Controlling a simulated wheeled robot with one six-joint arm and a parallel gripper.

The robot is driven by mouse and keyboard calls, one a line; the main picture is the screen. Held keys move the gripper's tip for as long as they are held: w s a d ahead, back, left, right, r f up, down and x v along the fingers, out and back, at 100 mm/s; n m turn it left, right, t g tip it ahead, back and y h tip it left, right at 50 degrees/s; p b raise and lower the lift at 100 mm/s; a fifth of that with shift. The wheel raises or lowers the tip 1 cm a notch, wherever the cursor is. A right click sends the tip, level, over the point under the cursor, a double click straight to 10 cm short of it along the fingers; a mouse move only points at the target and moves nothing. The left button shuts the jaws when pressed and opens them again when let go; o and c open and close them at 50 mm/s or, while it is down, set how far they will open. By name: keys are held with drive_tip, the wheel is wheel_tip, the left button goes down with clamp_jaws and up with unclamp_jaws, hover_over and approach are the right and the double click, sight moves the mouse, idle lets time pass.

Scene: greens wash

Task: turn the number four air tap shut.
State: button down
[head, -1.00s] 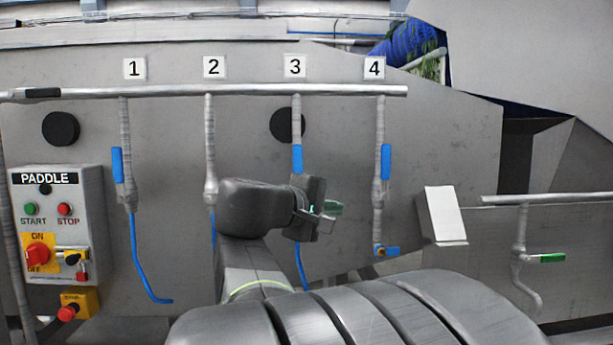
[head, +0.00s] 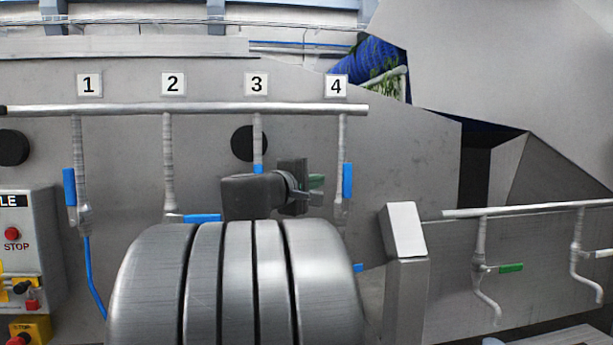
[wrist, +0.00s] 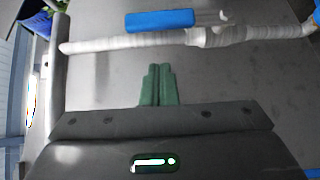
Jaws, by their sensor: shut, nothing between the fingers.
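The number four air tap hangs on the rightmost drop pipe (head: 342,140), under the label 4 (head: 336,86). Its blue handle (head: 347,181) lies along the pipe, on the pipe's right side. In the wrist view the blue handle (wrist: 160,20) runs parallel to the pipe (wrist: 125,42), on the pipe's far side from the fingers. My gripper (head: 318,184) is to the left of the pipe in the head view. Its green fingers (wrist: 160,84) are shut together and empty, pointing at the pipe with a gap between in the picture.
Tap 1's blue handle (head: 69,187) lies along its pipe; tap 2's handle (head: 203,218) stands crosswise. Tap 3's handle (head: 258,169) is partly hidden by my arm. A grey post with a slanted top (head: 404,230) stands right of tap four. A green-handled tap (head: 511,268) is farther right.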

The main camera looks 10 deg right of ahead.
sight(347, 191)
drive_tip(key=d, duration=0.3)
drive_tip(key=shift+s+d+p, duration=0.1)
drive_tip(key=shift+d+p, duration=0.25)
drive_tip(key=shift+r+p, duration=0.2)
drive_tip(key=shift+p, duration=0.1)
